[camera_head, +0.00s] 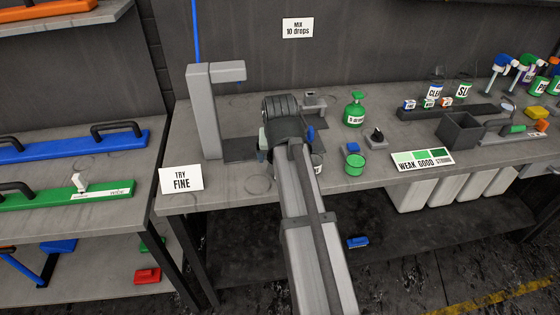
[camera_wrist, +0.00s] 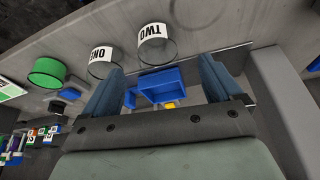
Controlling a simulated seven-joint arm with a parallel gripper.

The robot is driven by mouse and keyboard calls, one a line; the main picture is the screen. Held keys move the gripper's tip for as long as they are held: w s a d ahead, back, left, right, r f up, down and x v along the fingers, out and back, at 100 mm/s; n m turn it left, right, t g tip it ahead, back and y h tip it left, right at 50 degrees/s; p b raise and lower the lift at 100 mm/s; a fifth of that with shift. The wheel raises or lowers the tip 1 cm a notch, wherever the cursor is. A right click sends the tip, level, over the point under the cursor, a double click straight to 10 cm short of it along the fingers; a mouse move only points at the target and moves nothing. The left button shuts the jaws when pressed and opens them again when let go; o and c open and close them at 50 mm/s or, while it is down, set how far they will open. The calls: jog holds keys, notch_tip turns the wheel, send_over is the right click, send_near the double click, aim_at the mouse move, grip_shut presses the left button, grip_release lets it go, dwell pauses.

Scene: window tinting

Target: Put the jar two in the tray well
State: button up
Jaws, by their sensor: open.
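Jar two (camera_wrist: 157,48) is a clear jar with a white label reading TWO. In the wrist view it stands on the bench just beyond my gripper's fingertips, apart from them. My gripper (camera_wrist: 163,68) is open, with nothing held between its fingers. A blue recessed piece (camera_wrist: 162,86) shows between the fingers; I cannot tell whether it is the tray well. In the head view my gripper (camera_head: 285,146) is low over the bench front, and my arm hides most of what is below it. One jar (camera_head: 317,163) peeks out right of my arm, its label unreadable.
Jar one (camera_wrist: 103,63) stands close beside jar two, with a green cup (camera_wrist: 47,72) beyond it. A grey column stand (camera_head: 204,112) rises left of my gripper.

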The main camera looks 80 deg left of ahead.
jog(key=shift+v, duration=2.6)
jog(key=x, duration=0.6)
jog(key=shift+w+a+f, duration=0.2)
jog(key=shift+w+a, duration=0.05)
jog(key=shift+a, duration=0.15)
jog(key=shift+x, duration=2.7)
jog(key=shift+a+r, duration=0.1)
jog(key=shift+a, duration=0.05)
jog(key=shift+c, duration=0.2)
jog(key=c, duration=1.2)
